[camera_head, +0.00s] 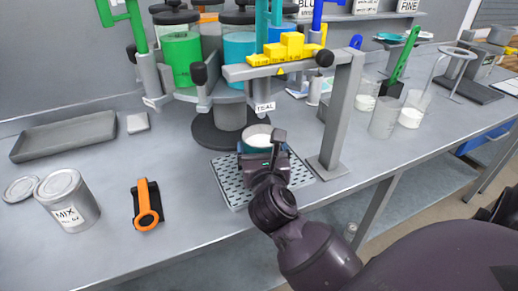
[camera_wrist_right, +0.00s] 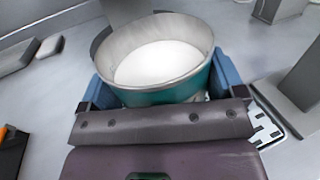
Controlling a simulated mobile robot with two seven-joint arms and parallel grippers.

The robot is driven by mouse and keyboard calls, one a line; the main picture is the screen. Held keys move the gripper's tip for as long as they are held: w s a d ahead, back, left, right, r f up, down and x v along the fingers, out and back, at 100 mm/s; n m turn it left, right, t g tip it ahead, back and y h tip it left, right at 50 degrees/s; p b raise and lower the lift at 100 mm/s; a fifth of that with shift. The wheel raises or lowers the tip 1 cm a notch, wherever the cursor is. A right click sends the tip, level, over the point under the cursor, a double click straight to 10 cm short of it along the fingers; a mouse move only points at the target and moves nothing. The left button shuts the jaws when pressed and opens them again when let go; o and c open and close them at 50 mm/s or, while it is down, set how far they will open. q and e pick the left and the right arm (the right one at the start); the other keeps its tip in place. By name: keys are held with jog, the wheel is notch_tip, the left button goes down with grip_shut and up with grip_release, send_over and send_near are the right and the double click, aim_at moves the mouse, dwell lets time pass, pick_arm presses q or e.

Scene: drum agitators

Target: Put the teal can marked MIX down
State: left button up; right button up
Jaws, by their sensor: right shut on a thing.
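A teal can (camera_head: 256,147) with an open top and white contents is in the middle of the head view, under the dispenser. It also shows in the right wrist view (camera_wrist_right: 170,88), upright, with blue fingers on both sides. My right gripper (camera_head: 262,153) is shut on it; it also shows in the right wrist view (camera_wrist_right: 160,92). The can is over the perforated drip tray (camera_head: 229,183); I cannot tell whether it touches the tray. No MIX mark shows on its visible side. My left gripper is not in view.
A grey lidded can (camera_head: 68,200) marked MIX stands at the left, by a loose lid (camera_head: 21,190). An orange-handled tool (camera_head: 147,206) lies left of the tray. A grey post (camera_head: 341,115) stands close right of the can. Clear beakers (camera_head: 384,118) stand farther right.

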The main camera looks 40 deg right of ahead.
jog(key=shift+f, duration=0.15)
jog(key=o, duration=0.9)
jog(key=shift+o, duration=0.2)
jog(key=v, duration=1)
jog(key=shift+s+a, duration=0.6)
jog(key=shift+s, duration=0.2)
